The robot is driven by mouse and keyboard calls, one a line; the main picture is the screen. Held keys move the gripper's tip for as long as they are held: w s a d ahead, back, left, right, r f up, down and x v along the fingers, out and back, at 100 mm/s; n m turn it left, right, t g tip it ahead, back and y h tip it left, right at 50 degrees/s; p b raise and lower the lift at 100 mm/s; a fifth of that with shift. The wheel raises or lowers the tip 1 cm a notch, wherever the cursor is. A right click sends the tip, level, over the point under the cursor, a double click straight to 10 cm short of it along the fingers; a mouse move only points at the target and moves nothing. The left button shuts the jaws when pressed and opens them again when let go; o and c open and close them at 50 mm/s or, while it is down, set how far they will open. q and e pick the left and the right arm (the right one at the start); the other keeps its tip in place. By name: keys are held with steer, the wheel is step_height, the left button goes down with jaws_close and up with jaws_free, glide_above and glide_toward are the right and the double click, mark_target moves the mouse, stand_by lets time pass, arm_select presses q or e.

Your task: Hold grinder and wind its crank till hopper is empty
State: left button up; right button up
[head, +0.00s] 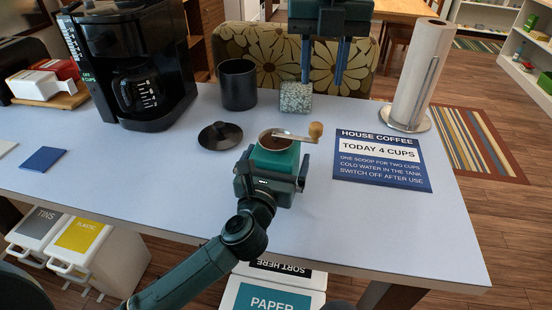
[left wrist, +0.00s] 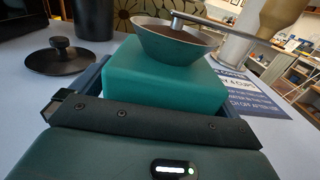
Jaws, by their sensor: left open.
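The grinder has a teal body (head: 277,160), a metal hopper bowl (head: 272,141) with brown contents, and a crank (head: 295,137) ending in a wooden knob (head: 316,130) toward the right. The left wrist view shows its body (left wrist: 165,75), hopper (left wrist: 172,45) and knob (left wrist: 282,14) close up. My left gripper (head: 272,176) is open, with its fingers around the grinder's body; whether they touch it is unclear. My right gripper (head: 323,82) points down behind the grinder, fingers apart, with nothing seen between them. The grinder's base is hidden by my left gripper.
A black lid (head: 220,135) and black canister (head: 238,85) stand left of the grinder, a speckled container (head: 295,98) behind it. A coffee maker (head: 135,60) is far left. A blue sign (head: 382,160) and paper-towel roll (head: 420,75) are right. The table's front right is clear.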

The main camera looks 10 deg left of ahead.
arm_select(q)
steer(key=c, duration=1.3)
arm_select(e)
steer(key=shift+c, duration=0.6)
jaws_close()
stand_by(0.4)
